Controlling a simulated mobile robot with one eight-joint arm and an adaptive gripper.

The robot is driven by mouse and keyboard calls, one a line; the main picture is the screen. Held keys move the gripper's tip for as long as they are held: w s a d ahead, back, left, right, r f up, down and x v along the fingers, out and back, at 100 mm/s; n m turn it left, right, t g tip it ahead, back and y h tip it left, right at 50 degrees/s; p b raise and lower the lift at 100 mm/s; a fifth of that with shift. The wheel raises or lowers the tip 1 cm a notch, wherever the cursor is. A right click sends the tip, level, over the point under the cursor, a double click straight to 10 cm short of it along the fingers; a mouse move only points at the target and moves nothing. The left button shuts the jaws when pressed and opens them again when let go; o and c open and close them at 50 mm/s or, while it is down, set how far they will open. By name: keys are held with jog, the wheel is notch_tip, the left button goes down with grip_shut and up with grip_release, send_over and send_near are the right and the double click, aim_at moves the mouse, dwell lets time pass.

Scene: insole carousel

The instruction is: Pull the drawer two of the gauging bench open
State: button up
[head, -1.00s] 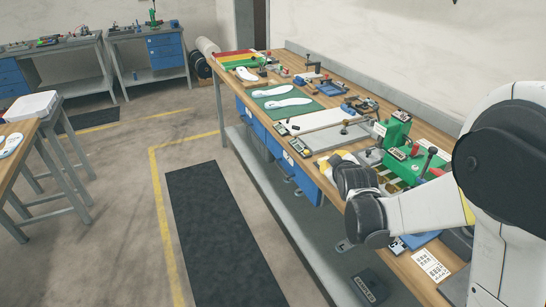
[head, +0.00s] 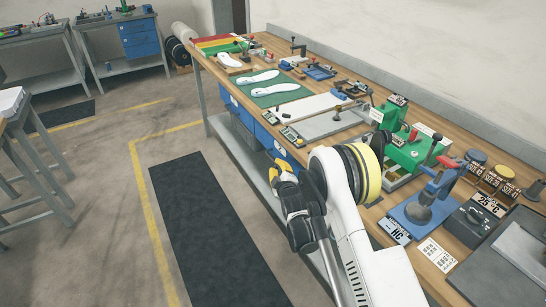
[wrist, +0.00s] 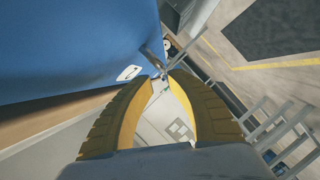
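The gauging bench (head: 232,68) runs along the wall, with blue drawers under its top. Drawer two (head: 281,149) is partly hidden behind my gripper and looks flush with the bench in the head view. In the wrist view its blue front (wrist: 75,40), with a white label marked 2, fills the upper left. A metal handle (wrist: 154,56) stands out from it, just beyond my fingertips. My gripper (head: 284,168) is in front of this drawer; its yellow fingers also show in the wrist view (wrist: 165,79). They are apart with a gap between. Whether a fingertip touches the handle is unclear.
Another blue drawer (head: 238,112) lies farther along the bench. A lower shelf (head: 235,148) runs beneath. Insoles, green fixtures (head: 405,150) and a blue press (head: 425,205) crowd the top. A dark mat (head: 205,230) lies on clear floor.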

aim_at(273, 159)
jog(key=x, duration=0.1)
jog(key=b+x, duration=0.1)
jog(key=x, duration=0.3)
jog(key=shift+f+b, duration=0.3)
jog(key=shift+f, duration=0.1)
jog(key=shift+x, duration=0.75)
jog(key=shift+r, duration=0.2)
grip_shut()
